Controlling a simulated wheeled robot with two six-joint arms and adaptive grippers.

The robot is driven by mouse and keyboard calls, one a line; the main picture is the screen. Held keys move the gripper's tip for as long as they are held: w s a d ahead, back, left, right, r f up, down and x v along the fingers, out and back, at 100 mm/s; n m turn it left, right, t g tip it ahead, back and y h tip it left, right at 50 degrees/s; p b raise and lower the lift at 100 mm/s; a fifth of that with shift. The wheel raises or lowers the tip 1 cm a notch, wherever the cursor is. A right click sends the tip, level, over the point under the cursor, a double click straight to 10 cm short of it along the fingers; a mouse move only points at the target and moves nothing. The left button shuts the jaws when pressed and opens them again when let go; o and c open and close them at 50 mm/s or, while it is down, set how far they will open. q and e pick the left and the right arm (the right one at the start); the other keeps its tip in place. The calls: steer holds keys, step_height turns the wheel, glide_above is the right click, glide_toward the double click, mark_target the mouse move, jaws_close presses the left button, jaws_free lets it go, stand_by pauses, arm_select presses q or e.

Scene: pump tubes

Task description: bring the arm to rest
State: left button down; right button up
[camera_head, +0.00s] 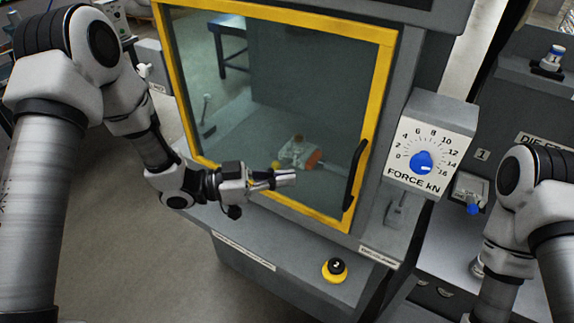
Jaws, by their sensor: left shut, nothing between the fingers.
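My left arm comes in from the left, and its gripper (284,179) is in front of the lower part of the yellow-framed glass door. The left gripper is shut and empty, its fingers pointing right. It is apart from the black door handle (355,174). My right arm shows at the right edge, but its gripper is out of the picture.
The machine's yellow-framed door (384,75) looks shut, with an orange and white part (300,153) behind the glass. A force dial (422,161) with a blue knob is right of it. A yellow-and-black button (335,268) sits on the ledge below. Open floor lies at lower left.

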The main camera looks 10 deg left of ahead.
arm_select(q)
steer(key=shift+d+f, duration=0.1)
steer(key=s+a+f+n+y+b, duration=0.1)
steer(key=s+f+n+y, duration=0.35)
steer(key=f, duration=0.75)
steer(key=s+f+n+y+b, duration=0.1)
steer(key=s+f+n+y, duration=0.3)
steer(key=f, duration=0.9)
steer(key=s+a+f+n+g+y, duration=0.2)
steer(key=s+a+f+g+y, duration=0.1)
steer(key=s+a, duration=0.3)
steer(key=s+a+f+n+g+y, duration=0.3)
steer(key=s+a+f+y, duration=0.1)
steer(key=s, duration=0.7)
steer(key=shift+a+f+n+y, duration=0.4)
steer(key=shift+a+y, duration=0.25)
steer(key=shift+a, duration=0.6)
steer(key=shift+w, duration=0.1)
